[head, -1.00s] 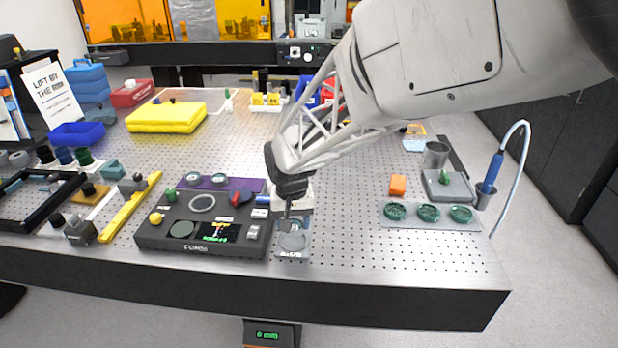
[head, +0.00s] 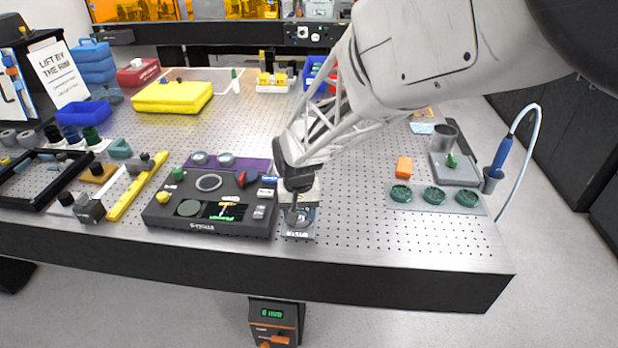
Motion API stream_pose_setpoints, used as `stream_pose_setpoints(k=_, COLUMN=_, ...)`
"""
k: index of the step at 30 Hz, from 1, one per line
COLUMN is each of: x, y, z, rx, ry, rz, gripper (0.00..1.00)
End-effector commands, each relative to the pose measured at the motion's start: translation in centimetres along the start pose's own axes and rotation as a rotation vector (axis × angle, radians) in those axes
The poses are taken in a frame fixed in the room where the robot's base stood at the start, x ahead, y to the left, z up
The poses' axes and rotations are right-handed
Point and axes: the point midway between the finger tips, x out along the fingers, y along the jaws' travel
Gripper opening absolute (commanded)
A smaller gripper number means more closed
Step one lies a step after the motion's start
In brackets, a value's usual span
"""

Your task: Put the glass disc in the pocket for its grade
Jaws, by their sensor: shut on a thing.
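My gripper (head: 297,208) points down over a small light plate (head: 299,235) at the front of the bench, just right of the dark interferometer console (head: 175,215). It is shut on what looks like the glass disc (head: 297,218), a small, pale, clear round piece. The fingers hide much of it, and I cannot tell whether it still touches the plate. A grey tray (head: 418,208) at the right has three round green pockets: left (head: 401,194), middle (head: 434,196) and right (head: 467,197). Their markings are too small to read.
An orange block (head: 404,167) lies behind the tray. The bench top between console and tray is clear.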

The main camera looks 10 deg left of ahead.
Motion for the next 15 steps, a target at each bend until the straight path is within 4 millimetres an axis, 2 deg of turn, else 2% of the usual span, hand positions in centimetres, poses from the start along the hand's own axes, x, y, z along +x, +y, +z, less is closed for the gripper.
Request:
stream_pose_setpoints(k=1, x=0.13, y=0.0, z=0.0, rx=0.0, ry=0.0, rz=0.0, gripper=0.29)
stream_pose_setpoints(k=2, x=0.12, y=0.0, z=0.0, rx=0.0, ry=0.0, rz=0.0, gripper=0.56)
stream_pose_setpoints(k=6, x=0.1, y=0.0, z=0.0, rx=0.0, ry=0.0, rz=0.0, gripper=0.78)
stream_pose_setpoints(k=15, x=0.06, y=0.0, z=0.0, rx=0.0, ry=0.0, rz=0.0, gripper=0.79)
